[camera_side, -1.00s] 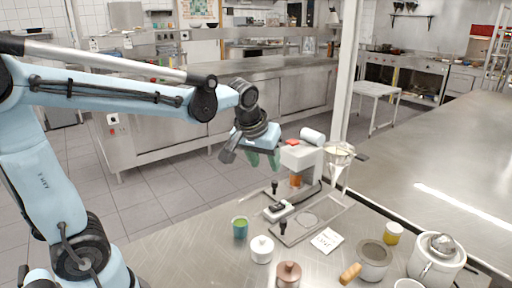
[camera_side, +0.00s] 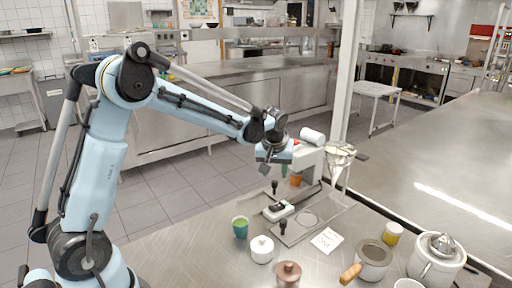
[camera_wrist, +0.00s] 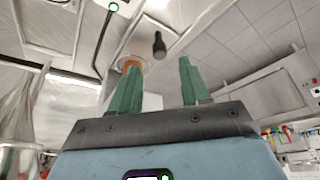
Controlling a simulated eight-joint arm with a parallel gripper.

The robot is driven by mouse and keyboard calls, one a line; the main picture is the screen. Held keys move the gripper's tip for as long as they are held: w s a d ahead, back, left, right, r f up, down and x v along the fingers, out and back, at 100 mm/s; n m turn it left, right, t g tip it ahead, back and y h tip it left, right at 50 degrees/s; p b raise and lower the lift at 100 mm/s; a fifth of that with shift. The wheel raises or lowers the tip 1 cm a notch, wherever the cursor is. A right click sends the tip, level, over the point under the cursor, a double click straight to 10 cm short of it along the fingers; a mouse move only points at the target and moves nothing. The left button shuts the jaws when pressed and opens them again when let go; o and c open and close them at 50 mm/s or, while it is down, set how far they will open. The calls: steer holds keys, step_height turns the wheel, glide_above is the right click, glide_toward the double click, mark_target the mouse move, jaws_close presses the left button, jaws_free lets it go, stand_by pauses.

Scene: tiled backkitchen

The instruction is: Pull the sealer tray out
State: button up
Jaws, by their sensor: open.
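The sealer (camera_side: 312,163) is a white machine with a roll on top and an orange part, standing on the steel table. Its flat grey tray (camera_side: 328,211) with a round opening lies at its foot. Two upright black knobs stand by the tray, a rear one (camera_side: 274,186) and a front one (camera_side: 283,226). My gripper (camera_side: 278,170) is open and empty, just left of the sealer and above the rear knob. In the wrist view its green fingers (camera_wrist: 157,78) are spread, with a black knob (camera_wrist: 159,46) and an orange ring (camera_wrist: 131,63) beyond them. I cannot tell which knob that is.
A green cup (camera_side: 240,228), a white lidded jar (camera_side: 262,249) and a brown lidded jar (camera_side: 288,273) stand in front. A white card (camera_side: 327,240), a wooden-handled pot (camera_side: 374,262) and a yellow jar (camera_side: 392,234) lie to the right. A funnel (camera_side: 339,166) stands beside the sealer.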

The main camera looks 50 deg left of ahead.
mark_target(274, 181)
steer(key=shift+x, duration=2.55)
jaws_close()
